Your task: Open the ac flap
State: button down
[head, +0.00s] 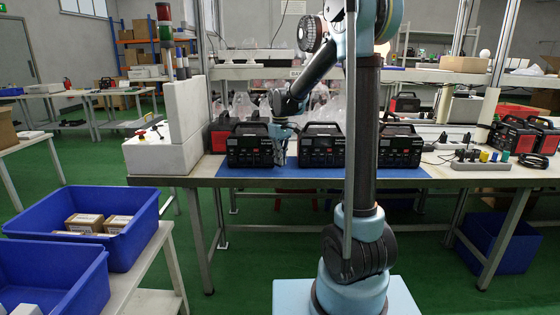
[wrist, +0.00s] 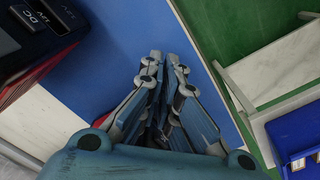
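Black power stations stand in a row on a blue mat (head: 275,172) on the workbench: one at left (head: 250,150), one in the middle (head: 322,150), and one at right (head: 401,150), partly behind my arm. The AC flap cannot be made out on any of them. My gripper (head: 281,137) is in front of the gap between the left and middle units. In the wrist view my gripper (wrist: 165,57) points down over the mat, its fingertips nearly together with nothing between them. One power station's corner (wrist: 35,25), with DC lettering, lies to the left, apart from the fingers.
A white box fixture (head: 160,152) with a red button stands left of the mat. Blue bins (head: 125,245) with cartons are on a low table at front left. Sockets and colored plugs (head: 485,157) lie at the right. The bench's front edge is close below the mat.

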dwell(0.3)
jog(key=c, duration=1.7)
grip_release()
jog(key=shift+r, duration=0.1)
notch_tip(320, 180, up, 12)
jog(key=shift+w+f, duration=0.1)
jog(key=shift+f, duration=0.05)
jog(key=s+d+f+m+t, duration=0.1)
jog(key=s+d+f+m, duration=0.1)
jog(key=s+d, duration=0.6)
jog(key=s+d+f+m, duration=0.2)
jog(key=s+d+f, duration=0.15)
jog(key=s, duration=0.75)
jog(key=s+d+f+m, duration=0.1)
jog(key=s+f, duration=0.3)
jog(key=s, duration=0.1)
jog(key=s+d+f+m, duration=0.1)
jog(key=s+d+f, duration=0.1)
jog(key=s+f, duration=0.2)
jog(key=s+d+f+m+t, duration=0.1)
jog(key=s+d+f+m, duration=0.1)
jog(key=s+f, duration=0.3)
jog(key=shift+s+d+f, duration=0.1)
jog(key=shift+s+d, duration=0.1)
jog(key=shift+s, duration=0.7)
